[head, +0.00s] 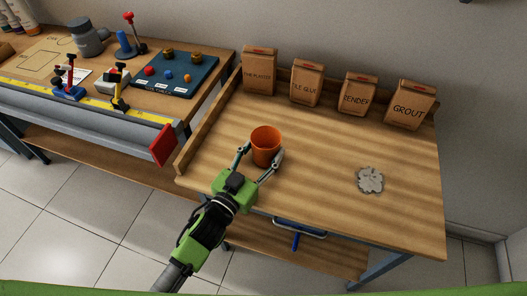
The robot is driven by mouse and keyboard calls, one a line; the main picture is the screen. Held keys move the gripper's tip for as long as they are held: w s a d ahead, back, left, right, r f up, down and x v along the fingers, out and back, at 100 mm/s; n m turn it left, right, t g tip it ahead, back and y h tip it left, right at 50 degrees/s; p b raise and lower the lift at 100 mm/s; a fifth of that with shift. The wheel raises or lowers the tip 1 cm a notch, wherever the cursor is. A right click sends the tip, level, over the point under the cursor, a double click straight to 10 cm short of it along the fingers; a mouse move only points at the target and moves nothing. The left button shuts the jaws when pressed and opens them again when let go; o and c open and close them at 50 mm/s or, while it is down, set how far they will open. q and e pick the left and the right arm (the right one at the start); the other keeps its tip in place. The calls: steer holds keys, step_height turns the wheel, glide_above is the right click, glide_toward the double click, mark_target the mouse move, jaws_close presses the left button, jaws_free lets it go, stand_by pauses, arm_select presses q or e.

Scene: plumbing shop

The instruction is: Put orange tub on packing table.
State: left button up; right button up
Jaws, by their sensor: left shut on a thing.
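The orange tub (265,153) is upright at the left part of the wooden packing table (320,190). My left gripper (262,160) reaches in from the front and is shut on the tub, with one finger on each side of it. The tub's base is at or just above the tabletop; I cannot tell whether it touches. My right gripper is not in view.
Several brown paper bags, among them the grout bag (408,106), stand along the table's back. A grey patch (370,180) lies at the right. A raised wooden edge (208,125) borders the left side. A workbench with tools and a blue board (176,75) stands at left.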

arm_select(q)
steer(key=shift+f, duration=0.2)
steer(key=o, duration=1.2)
steer(key=shift+c, duration=0.2)
